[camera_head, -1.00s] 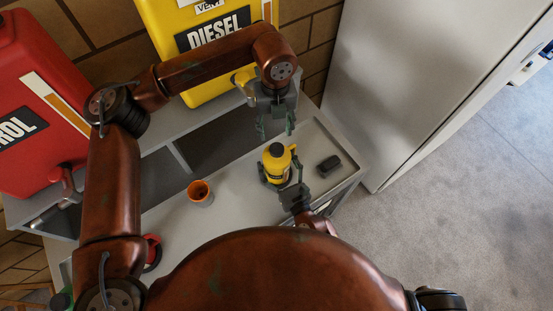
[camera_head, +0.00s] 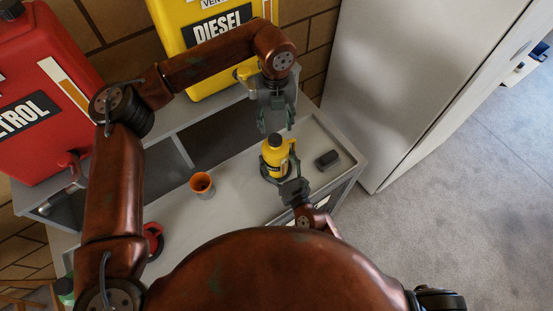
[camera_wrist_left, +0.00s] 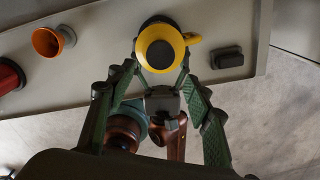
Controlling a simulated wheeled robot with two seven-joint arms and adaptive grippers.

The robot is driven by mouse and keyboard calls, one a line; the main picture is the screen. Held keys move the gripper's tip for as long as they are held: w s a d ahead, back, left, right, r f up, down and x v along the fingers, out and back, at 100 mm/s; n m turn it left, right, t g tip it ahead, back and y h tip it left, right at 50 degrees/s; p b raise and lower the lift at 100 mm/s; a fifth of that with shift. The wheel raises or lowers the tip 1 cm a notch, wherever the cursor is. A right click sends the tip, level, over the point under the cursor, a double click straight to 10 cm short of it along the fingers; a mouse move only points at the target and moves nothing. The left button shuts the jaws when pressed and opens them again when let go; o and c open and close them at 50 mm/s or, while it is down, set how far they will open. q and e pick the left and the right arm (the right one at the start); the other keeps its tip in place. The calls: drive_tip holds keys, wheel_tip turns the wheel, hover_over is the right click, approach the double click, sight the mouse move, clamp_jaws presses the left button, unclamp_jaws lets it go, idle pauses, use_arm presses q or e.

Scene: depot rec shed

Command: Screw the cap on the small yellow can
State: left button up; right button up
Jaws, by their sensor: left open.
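The small yellow can (camera_head: 275,170) stands upright on the grey worktop, its handle to the right. A dark cap (camera_head: 275,140) sits on its top; how tightly it is seated cannot be told. In the left wrist view the can (camera_wrist_left: 148,65) shows from above with the round dark cap (camera_wrist_left: 160,54) in its middle. My left gripper (camera_head: 276,128) is open and empty, pointing down just above the cap. My right gripper (camera_head: 288,172) reaches in from the front, its fingers closed around the can's sides. The can's lower front is partly hidden by it.
A small black block (camera_head: 327,159) lies right of the can. Large red (camera_head: 40,100) and yellow diesel (camera_head: 175,40) containers stand behind. A pale cabinet (camera_head: 400,80) rises at right.

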sight(275, 139)
use_arm(q)
drive_tip(key=m, duration=0.3)
drive_tip(key=shift+w+a+r+m, duration=0.1)
drive_tip(key=shift+w+a+m, duration=0.15)
drive_tip(key=shift+w+m, duration=0.1)
drive_tip(key=shift+s+d+f, duration=0.1)
drive_tip(key=shift+f, duration=1.95)
drive_tip(key=shift+s+f, duration=0.1)
drive_tip(key=shift+f, duration=1.9)
drive_tip(key=c, duration=1.2)
drive_tip(key=m, duration=0.6)
drive_tip(key=shift+m, duration=0.25)
drive_tip(key=m, duration=0.4)
drive_tip(key=shift+w, duration=0.1)
drive_tip(key=m, duration=0.4)
drive_tip(key=o, duration=1.3)
drive_tip(key=shift+d, duration=0.1)
